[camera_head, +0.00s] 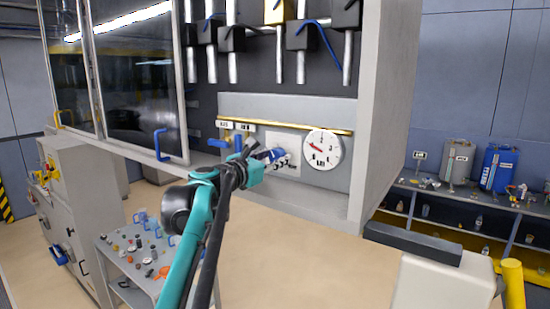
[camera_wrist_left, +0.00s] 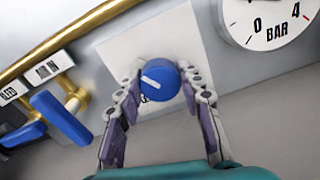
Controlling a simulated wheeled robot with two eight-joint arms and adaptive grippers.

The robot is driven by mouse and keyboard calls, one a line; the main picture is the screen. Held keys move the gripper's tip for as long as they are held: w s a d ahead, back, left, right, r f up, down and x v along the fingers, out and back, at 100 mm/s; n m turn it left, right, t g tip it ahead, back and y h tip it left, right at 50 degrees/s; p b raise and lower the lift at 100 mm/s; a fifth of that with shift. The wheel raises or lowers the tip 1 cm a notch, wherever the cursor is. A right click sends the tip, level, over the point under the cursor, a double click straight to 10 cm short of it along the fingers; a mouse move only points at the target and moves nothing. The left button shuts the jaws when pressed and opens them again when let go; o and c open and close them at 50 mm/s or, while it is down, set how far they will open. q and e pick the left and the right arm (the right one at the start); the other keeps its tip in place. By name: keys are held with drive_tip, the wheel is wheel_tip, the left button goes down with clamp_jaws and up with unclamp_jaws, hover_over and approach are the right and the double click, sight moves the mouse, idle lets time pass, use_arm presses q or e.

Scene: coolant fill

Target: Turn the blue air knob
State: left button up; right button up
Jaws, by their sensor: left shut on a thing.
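The blue air knob (camera_wrist_left: 160,80) is a round blue knob with a white pointer line, mounted on a white plate (camera_wrist_left: 124,56). In the left wrist view my left gripper (camera_wrist_left: 162,92) has one finger on each side of the knob and is shut on it. In the head view the left gripper (camera_head: 268,156) reaches the panel left of the round gauge, and the knob (camera_head: 278,154) is partly hidden by it. The white pressure gauge (camera_head: 323,149) also shows in the left wrist view (camera_wrist_left: 268,20), marked BAR. My right gripper is not in view.
A brass pipe (camera_head: 300,128) runs above the gauge. Blue valve handles (camera_wrist_left: 60,117) sit left of the knob, by the AIR IN label (camera_wrist_left: 48,69). A glass door (camera_head: 135,80) stands open at left. A cart with small parts (camera_head: 125,285) stands below.

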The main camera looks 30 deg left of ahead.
use_arm(q)
drive_tip(key=m, duration=0.6)
drive_tip(key=shift+m, duration=0.3)
drive_tip(key=m, duration=0.6)
drive_tip(key=shift+r+m, duration=0.1)
drive_tip(key=shift+m, duration=0.3)
idle(0.3)
drive_tip(key=o, duration=1.2)
drive_tip(key=shift+c, duration=0.2)
drive_tip(key=shift+w, duration=0.2)
drive_tip(key=shift+s, duration=0.1)
